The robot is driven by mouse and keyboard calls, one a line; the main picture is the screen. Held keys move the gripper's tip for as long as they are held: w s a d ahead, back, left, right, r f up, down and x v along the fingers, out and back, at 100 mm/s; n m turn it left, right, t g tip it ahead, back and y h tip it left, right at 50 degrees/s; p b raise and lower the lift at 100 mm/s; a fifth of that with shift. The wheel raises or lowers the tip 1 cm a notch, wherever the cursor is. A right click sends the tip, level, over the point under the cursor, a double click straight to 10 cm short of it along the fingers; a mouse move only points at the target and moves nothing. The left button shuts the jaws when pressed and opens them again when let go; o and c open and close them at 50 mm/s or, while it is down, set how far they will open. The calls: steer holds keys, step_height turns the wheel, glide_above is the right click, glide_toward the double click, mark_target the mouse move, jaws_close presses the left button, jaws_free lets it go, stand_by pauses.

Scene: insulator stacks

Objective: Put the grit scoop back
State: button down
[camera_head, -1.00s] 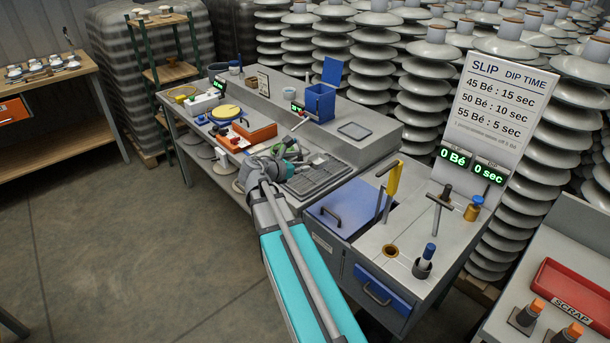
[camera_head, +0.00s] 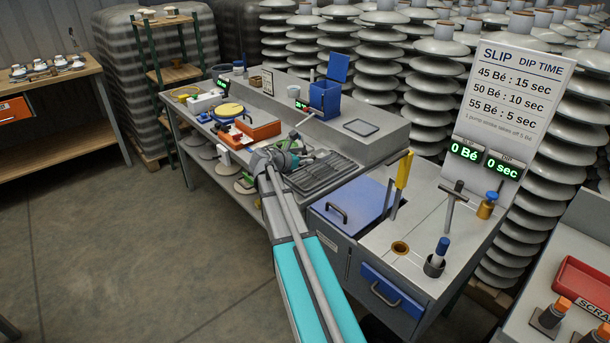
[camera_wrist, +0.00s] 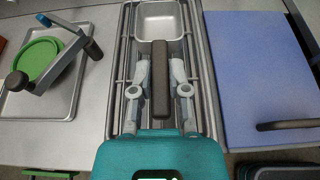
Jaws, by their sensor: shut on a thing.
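The grit scoop (camera_wrist: 160,22) has a grey metal pan and a dark handle. In the wrist view it lies in line with my gripper (camera_wrist: 160,75), pan pointing away. My gripper's two fingers are shut on the handle, one on each side. Slatted metal rails of a rack (camera_wrist: 205,95) show beneath and beside the scoop; I cannot tell whether the scoop touches them. In the head view my gripper (camera_head: 284,158) is low over the bench beside the dark slatted rack (camera_head: 327,172), and the arm hides most of the scoop. A blue bin (camera_head: 324,101) stands behind with its lid up.
A metal tray (camera_wrist: 65,105) with a green disc and a clamp-like tool is left of the rack. A blue lid (camera_wrist: 255,85) with a dark handle is on the right. An orange box (camera_head: 258,129) sits farther left, and a yellow-handled tool (camera_head: 402,171) stands upright right.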

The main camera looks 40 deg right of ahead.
mark_target(305, 175)
steer(key=shift+w+d+f, duration=0.15)
steer(key=shift+f, duration=0.05)
stand_by(0.3)
steer(key=shift+w+d+f+b, duration=0.15)
steer(key=shift+w+f+b, duration=0.05)
steer(key=shift+f+b, duration=0.25)
steer(key=shift+w+d+f+b, duration=0.1)
steer(key=shift+w+f+b, duration=0.05)
steer(key=shift+f+b, duration=1.35)
steer(key=shift+b, duration=0.1)
steer(key=shift+f, duration=0.2)
steer(key=c, duration=0.6)
jaws_free()
steer(key=shift+r, duration=0.3)
steer(key=p+v, duration=0.4)
steer(key=v, duration=0.8)
